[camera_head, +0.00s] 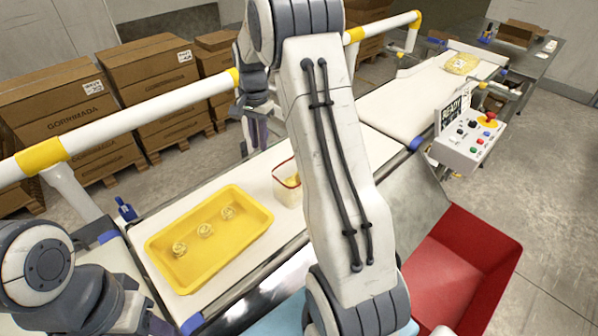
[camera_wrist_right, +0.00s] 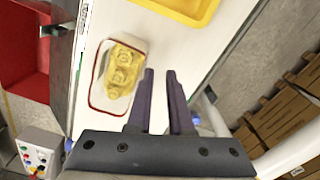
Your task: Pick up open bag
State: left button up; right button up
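The open bag (camera_head: 288,187) is a small clear bag with a red rim. It stands on the white belt just right of the yellow tray, partly hidden by my right arm in the head view. In the right wrist view the open bag (camera_wrist_right: 118,75) shows yellow contents inside its red rim. My right gripper (camera_head: 256,134) is beyond the bag in the head view. In the wrist view its dark purple fingers (camera_wrist_right: 160,74) are apart with nothing between them, beside the bag and not around it. My left arm shows at lower left, but its gripper is out of view.
A yellow tray (camera_head: 168,262) with several pasta nests lies on the belt (camera_head: 385,110). A white rail with yellow joints (camera_head: 120,118) runs along the far side. A control box (camera_head: 470,135) and red bin (camera_head: 465,265) are at right. Another yellow bag (camera_head: 462,63) lies far along.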

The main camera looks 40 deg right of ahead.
jog(key=d+f+m, duration=0.1)
jog(key=d+f, duration=0.1)
jog(key=d, duration=0.1)
jog(key=d+f+m+p, duration=0.1)
jog(key=d+f, duration=0.1)
jog(key=d, duration=0.2)
jog(key=d+f+m+p, duration=0.1)
jog(key=d+f, duration=0.1)
jog(key=d, duration=0.1)
jog(key=shift+s+d+f+m, duration=0.1)
jog(key=shift+d+f+m, duration=0.1)
jog(key=shift+m, duration=0.2)
notch_tip(320, 180, down, 5)
jog(key=shift+s+a+r+p, duration=0.1)
jog(key=shift+a+r+p, duration=0.05)
jog(key=shift+p, duration=1.05)
jog(key=shift+f, duration=0.6)
grip_shut()
jog(key=shift+r, duration=0.1)
